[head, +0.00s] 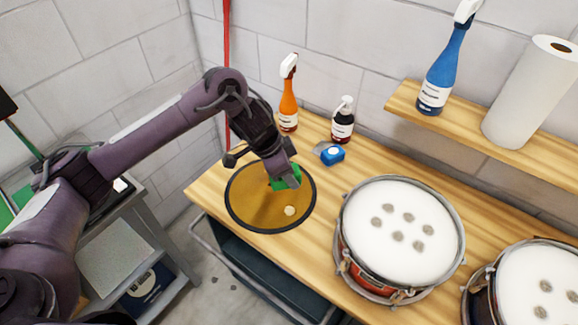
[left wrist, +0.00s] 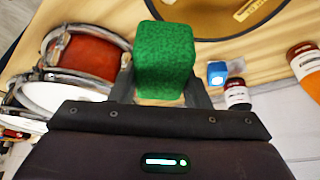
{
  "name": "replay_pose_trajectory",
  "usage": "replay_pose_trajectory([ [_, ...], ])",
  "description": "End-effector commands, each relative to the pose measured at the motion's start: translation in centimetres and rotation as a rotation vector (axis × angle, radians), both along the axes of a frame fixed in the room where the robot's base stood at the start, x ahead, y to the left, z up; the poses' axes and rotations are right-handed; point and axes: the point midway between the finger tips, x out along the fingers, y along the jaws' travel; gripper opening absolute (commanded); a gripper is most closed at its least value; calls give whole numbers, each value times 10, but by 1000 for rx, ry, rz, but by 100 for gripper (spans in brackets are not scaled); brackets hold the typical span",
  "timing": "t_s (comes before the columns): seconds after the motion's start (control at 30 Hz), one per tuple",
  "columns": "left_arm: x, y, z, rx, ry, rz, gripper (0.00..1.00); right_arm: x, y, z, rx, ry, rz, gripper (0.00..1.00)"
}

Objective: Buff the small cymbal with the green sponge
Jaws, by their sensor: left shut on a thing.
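The small cymbal (head: 250,207) is a golden disc with a dark rim, lying flat at the left end of the wooden bench. A pale round spot shows near its front right edge. Part of the cymbal (left wrist: 205,22) and a pale label show at the top of the left wrist view. My left gripper (head: 284,175) is over the cymbal's upper right part, shut on the green sponge (head: 288,180). The sponge (left wrist: 165,55) sits between both fingers in the left wrist view. I cannot tell whether it touches the cymbal. My right gripper is not in view.
A blue object (head: 332,154), a dark bottle (head: 343,124) and an orange spray bottle (head: 288,108) stand behind the cymbal. A drum (head: 400,232) stands to its right, another drum (head: 535,285) farther right. A wall shelf (head: 480,132) holds a blue spray bottle and paper roll.

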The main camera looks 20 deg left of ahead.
Motion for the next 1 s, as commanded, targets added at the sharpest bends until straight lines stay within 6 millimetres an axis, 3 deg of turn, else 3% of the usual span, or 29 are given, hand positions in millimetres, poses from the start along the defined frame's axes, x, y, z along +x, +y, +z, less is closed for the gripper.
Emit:
replay_pose_trajectory([
  [0.03, -1, -2, 0, -4, 10, -59, 25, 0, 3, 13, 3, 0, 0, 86],
  [0.1, -1, -2, -7, -5, 6, -136, 25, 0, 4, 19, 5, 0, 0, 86],
  [0.3, -4, 1, -21, 0, -2, -257, 25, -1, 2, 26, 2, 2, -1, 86],
  [0.8, -4, 1, -62, 2, -6, -272, 25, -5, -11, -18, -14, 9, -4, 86],
  [1.0, -4, 1, -63, 2, -6, -272, 25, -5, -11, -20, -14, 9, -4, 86],
])
